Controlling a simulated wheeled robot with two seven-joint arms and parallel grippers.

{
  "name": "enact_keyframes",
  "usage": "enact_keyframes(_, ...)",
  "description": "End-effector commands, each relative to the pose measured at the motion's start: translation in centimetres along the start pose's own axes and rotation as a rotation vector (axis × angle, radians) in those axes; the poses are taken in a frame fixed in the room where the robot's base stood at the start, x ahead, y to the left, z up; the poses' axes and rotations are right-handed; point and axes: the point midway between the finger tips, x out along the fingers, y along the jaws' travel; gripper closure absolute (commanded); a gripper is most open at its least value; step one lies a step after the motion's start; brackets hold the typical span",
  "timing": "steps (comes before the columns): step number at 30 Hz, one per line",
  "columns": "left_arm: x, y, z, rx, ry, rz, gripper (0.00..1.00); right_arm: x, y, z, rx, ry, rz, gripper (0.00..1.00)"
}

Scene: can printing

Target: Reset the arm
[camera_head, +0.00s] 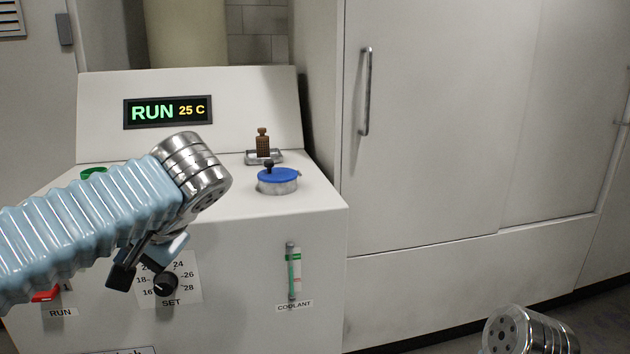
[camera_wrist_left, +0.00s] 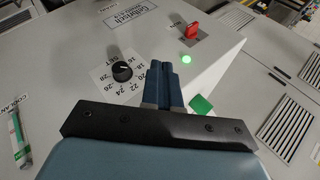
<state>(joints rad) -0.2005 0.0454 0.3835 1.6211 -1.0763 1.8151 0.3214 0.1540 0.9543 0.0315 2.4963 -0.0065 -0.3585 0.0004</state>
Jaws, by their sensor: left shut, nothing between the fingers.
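My left arm comes in from the left across the front of the white machine (camera_head: 235,250). My left gripper (camera_head: 122,276) is shut and empty, in front of the panel beside the black SET knob (camera_head: 165,284). In the left wrist view the closed fingers (camera_wrist_left: 167,72) point toward the panel, with the knob (camera_wrist_left: 122,71) to their left, apart from them. The machine's display (camera_head: 168,112) reads "RUN 25 C". Only a metal joint of my right arm shows at the bottom right; its gripper is out of view.
A red RUN switch (camera_wrist_left: 192,30) and a lit green lamp (camera_wrist_left: 186,59) are near the left gripper. A blue-lidded round pot (camera_head: 278,181) and a brown-handled stamp (camera_head: 263,144) stand on the machine's top. White cabinets (camera_head: 430,130) fill the right.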

Motion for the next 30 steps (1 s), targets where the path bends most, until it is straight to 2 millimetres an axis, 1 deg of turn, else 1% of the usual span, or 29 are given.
enact_keyframes(10, 3.3, 4.9, -2.4, 0.112, 0.015, 0.091, 1.00, 0.0, 0.0, 0.0, 0.000, 0.000, 0.000, 1.00)
enact_keyframes(14, 5.3, 8.0, -3.4, 0.171, 0.024, 0.152, 1.00, 0.0, 0.0, 0.0, 0.000, 0.000, 0.000, 1.00)
enact_keyframes(17, 7.2, 11.1, -4.1, 0.224, 0.027, 0.219, 1.00, 0.0, 0.0, 0.0, 0.000, 0.000, 0.000, 1.00)
enact_keyframes(20, 9.5, 15.1, -4.5, 0.279, 0.031, 0.306, 1.00, 0.0, 0.0, 0.0, 0.000, 0.000, 0.000, 1.00)
enact_keyframes(23, 12.3, 20.4, -4.4, 0.333, 0.027, 0.428, 1.00, 0.0, 0.0, 0.0, 0.000, 0.000, 0.000, 1.00)
enact_keyframes(24, 13.6, 23.0, -4.0, 0.352, 0.023, 0.491, 1.00, 0.0, 0.0, 0.0, 0.000, 0.000, 0.000, 1.00)
enact_keyframes(26, 15.7, 27.5, -3.1, 0.372, 0.010, 0.604, 1.00, 0.0, 0.0, 0.0, 0.000, 0.000, 0.000, 1.00)
enact_keyframes(27, 17.0, 30.6, -2.1, 0.372, 0.000, 0.688, 1.00, 0.0, 0.0, 0.0, 0.000, 0.000, 0.000, 1.00)
enact_keyframes(29, 18.9, 35.3, -0.2, 0.352, -0.020, 0.816, 1.00, 0.0, 0.0, 0.0, 0.000, 0.000, 0.000, 1.00)
enact_keyframes(30, 20.0, 38.4, 1.3, 0.320, -0.041, 0.901, 1.00, 0.0, 0.0, 0.0, 0.000, 0.000, 0.000, 1.00)
